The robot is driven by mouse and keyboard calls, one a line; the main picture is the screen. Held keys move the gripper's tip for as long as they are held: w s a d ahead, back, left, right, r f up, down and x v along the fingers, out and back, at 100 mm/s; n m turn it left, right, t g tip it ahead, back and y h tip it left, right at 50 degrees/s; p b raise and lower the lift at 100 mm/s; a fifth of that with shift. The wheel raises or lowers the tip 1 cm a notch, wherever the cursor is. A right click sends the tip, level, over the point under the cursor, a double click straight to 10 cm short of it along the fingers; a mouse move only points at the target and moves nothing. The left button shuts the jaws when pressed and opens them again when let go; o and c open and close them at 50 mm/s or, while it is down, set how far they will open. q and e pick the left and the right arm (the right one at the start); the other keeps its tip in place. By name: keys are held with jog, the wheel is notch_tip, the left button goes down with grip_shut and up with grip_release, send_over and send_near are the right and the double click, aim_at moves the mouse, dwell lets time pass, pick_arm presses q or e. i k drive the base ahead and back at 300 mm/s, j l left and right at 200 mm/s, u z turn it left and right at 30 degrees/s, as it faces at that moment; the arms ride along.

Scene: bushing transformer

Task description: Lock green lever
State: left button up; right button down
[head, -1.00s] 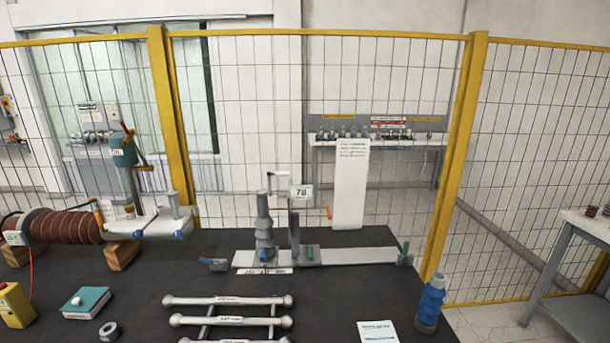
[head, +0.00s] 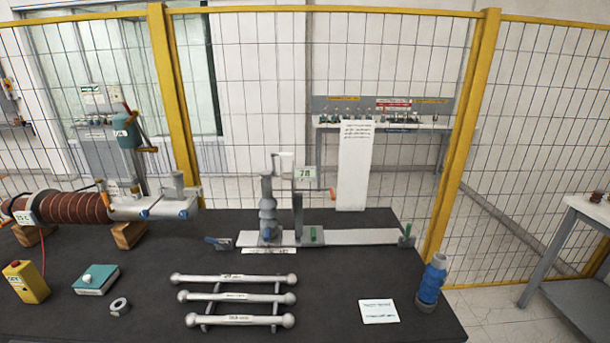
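A grey test stand (head: 268,208) with a long flat rail (head: 365,237) stands at the back of the dark table. A green lever (head: 406,231) stands up at the rail's right end. A second small green part (head: 313,233) stands on the base just right of the post. I cannot tell from here whether either green part is locked. Neither of my grippers is in view.
A rack of grey bars (head: 235,296) lies in front of the stand. A blue bottle-like cylinder (head: 432,281) stands near the right edge beside a white card (head: 379,311). A brown ribbed bushing (head: 72,208), teal box (head: 96,279) and yellow box (head: 27,281) are at left. A fence stands behind.

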aim_at(405, 241)
jog(key=i+l, duration=0.1)
jog(key=l, duration=1.55)
jog(key=i, duration=0.05)
